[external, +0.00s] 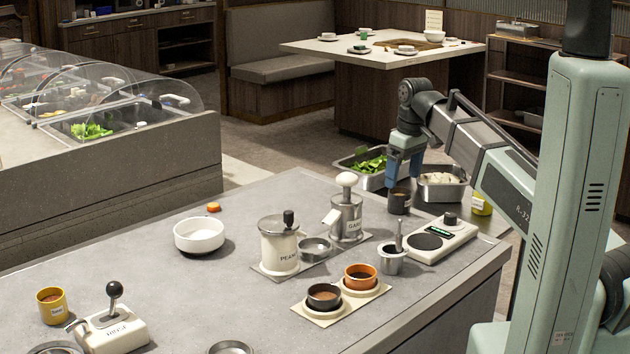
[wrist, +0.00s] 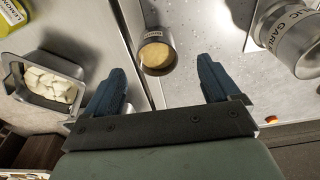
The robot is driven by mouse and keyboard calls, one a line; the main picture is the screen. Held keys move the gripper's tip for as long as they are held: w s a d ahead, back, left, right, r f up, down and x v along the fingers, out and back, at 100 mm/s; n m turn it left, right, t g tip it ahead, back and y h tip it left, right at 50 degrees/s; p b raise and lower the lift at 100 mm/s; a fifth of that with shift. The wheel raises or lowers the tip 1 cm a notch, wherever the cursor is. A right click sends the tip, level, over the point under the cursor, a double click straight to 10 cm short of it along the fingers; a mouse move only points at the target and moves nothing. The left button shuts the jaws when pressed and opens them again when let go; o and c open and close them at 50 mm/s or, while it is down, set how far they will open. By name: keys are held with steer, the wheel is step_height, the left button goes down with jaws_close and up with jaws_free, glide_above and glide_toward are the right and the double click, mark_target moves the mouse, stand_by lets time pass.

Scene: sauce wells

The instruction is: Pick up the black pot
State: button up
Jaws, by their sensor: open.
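A dark, nearly black pot (external: 399,204) with a label stands upright near the far right of the grey counter. It also shows in the wrist view (wrist: 154,38), with yellowish-tan contents, ahead of and roughly centred between my fingers. My gripper (external: 404,172) is open and empty, just above and close to this pot in the external view. In the wrist view my two blue fingers (wrist: 160,78) are spread wider than the pot. A second small black pot (external: 324,302) with brown contents sits on a pale tray nearer the front.
Metal bins of green leaves (external: 361,181) and pale food (external: 440,200) lie just behind my gripper. A yellow container (external: 481,206) is farther right.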

mark_target(399, 201)
steer(key=shift+w+a+f, duration=0.1)
steer(key=shift+w+f, duration=0.1)
steer(key=shift+f, duration=0.95)
steer(key=shift+w+a+f, duration=0.1)
steer(key=shift+w+f, duration=0.05)
steer(key=shift+f, duration=1.05)
steer(key=shift+w+a+f, duration=0.1)
steer(key=shift+w+f, duration=0.1)
steer(key=shift+f, duration=0.95)
steer(key=c, duration=1.2)
steer(key=shift+r, duration=0.15)
